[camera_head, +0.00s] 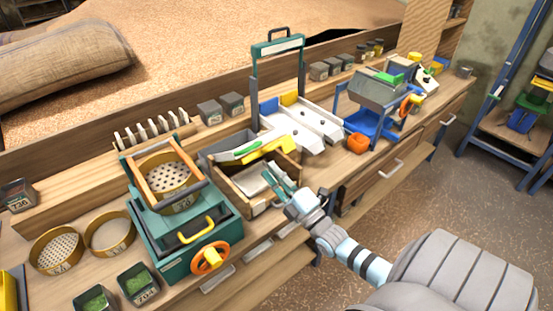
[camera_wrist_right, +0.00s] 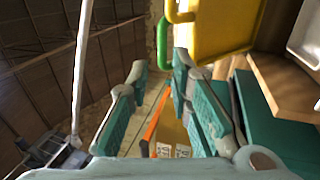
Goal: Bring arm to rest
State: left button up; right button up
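My right gripper (camera_head: 275,186) has teal fingers. Its arm comes in from the lower right. The fingers are over the front part of an open wooden box (camera_head: 262,204) that holds a pale metal piece. In the right wrist view the two fingers of the right gripper (camera_wrist_right: 160,68) stand apart, with nothing held between them. I cannot tell from the head view whether the fingertips touch the box. My left gripper is in neither view.
A teal sieve machine (camera_head: 205,224) with an orange wheel (camera_head: 209,258) stands left of the gripper. A yellow tool (camera_head: 268,150) lies across the box. A teal-handled frame (camera_head: 278,46) rises behind. A blue machine (camera_head: 371,124) stands right. The floor (camera_head: 425,190) beside the bench is clear.

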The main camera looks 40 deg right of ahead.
jog(key=shift+s+f, duration=0.2)
jog(key=shift+s, duration=0.4)
